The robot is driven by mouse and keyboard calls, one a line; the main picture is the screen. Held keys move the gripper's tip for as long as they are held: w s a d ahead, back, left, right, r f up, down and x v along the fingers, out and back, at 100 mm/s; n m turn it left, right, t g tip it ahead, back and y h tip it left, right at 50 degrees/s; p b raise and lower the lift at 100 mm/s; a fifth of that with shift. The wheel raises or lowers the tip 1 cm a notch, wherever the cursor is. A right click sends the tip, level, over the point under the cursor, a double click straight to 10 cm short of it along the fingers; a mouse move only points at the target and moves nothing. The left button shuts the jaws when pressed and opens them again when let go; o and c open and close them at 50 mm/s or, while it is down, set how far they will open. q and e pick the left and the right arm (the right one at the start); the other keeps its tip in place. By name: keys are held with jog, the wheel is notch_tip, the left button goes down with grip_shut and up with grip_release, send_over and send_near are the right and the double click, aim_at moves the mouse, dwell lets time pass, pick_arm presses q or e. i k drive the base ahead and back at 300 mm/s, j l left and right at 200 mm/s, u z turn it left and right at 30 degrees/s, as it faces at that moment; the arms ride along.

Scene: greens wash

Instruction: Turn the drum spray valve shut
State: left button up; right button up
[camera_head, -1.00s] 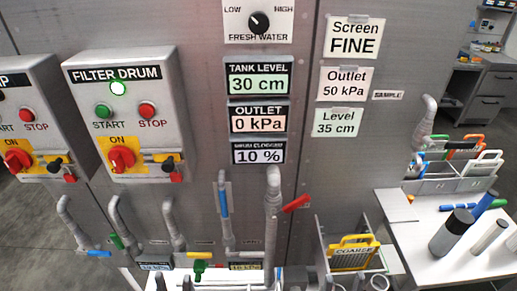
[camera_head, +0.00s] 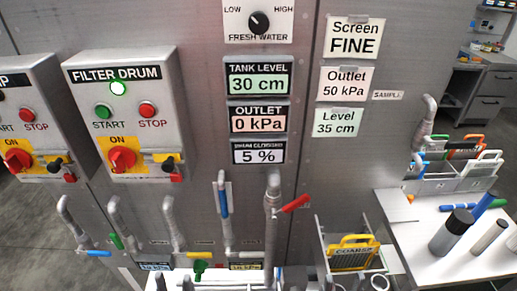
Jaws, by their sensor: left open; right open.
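Several bent grey pipes with coloured lever handles stand along the steel panel: a blue handle (camera_head: 97,253), a green handle (camera_head: 116,241), a yellow handle (camera_head: 201,253), an upright blue handle (camera_head: 224,203) and a slanted red handle (camera_head: 296,203). I cannot read which one is the drum spray valve. Small tags below are too small to read.
The filter drum box (camera_head: 127,115) has a lit green lamp. The drum clogged display (camera_head: 258,152) reads 5 %. A yellow coarse screen (camera_head: 352,253) stands in a holder at the lower right. A white table (camera_head: 420,250) at right holds cylinders and a rack.

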aim_at(115, 239)
jog(key=u, duration=1.25)
jog(key=i+j+u, duration=0.1)
jog(key=u, duration=0.4)
